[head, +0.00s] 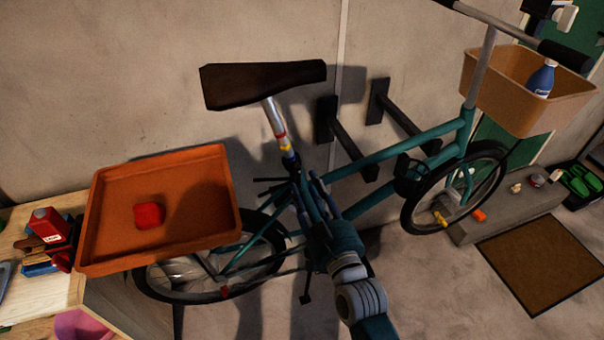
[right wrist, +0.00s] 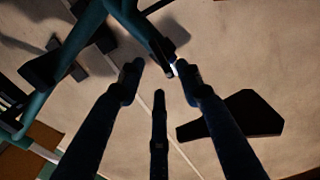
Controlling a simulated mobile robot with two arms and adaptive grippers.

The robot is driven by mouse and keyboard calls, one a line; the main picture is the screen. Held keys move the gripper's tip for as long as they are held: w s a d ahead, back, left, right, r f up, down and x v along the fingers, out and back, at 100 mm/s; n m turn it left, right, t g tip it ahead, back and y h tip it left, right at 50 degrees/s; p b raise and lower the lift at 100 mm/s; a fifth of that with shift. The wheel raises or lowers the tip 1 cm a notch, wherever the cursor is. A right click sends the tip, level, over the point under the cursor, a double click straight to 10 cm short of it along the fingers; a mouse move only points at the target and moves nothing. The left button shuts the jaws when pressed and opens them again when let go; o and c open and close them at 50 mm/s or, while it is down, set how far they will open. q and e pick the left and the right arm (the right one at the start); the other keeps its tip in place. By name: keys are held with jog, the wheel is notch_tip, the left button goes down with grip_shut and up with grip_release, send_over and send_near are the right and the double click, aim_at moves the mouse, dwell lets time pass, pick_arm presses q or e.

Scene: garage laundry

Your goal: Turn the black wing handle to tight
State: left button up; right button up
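The teal bicycle (head: 392,152) stands against the wall. Its silver seat post (head: 275,118) rises to the dark saddle (head: 262,84). A small black part that looks like the wing handle (head: 291,165) sits at the top of the seat tube; it also shows in the right wrist view (right wrist: 168,48). Its wings and angle are too dark to tell. My right gripper (head: 313,188) is just below and right of it in the head view. Its fingers are spread with nothing between them in the right wrist view (right wrist: 160,82), and the handle lies just beyond the tips. My left gripper is out of view.
An orange tray (head: 100,215) holding a red item (head: 149,215) stands left of the bicycle, above a wooden bench (head: 45,300). Black wall brackets (head: 350,145) jut out right of the seat post. A basket (head: 500,95) and a doormat (head: 545,255) are farther right.

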aim_at(297, 173)
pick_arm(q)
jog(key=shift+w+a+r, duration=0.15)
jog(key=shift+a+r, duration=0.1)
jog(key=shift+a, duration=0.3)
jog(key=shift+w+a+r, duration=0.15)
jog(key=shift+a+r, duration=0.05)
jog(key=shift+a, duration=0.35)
pick_arm(e)
jog(key=x, duration=0.4)
jog(key=shift+w+a, duration=0.2)
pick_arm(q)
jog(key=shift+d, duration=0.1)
pick_arm(e)
jog(key=shift+c, duration=0.5)
grip_shut()
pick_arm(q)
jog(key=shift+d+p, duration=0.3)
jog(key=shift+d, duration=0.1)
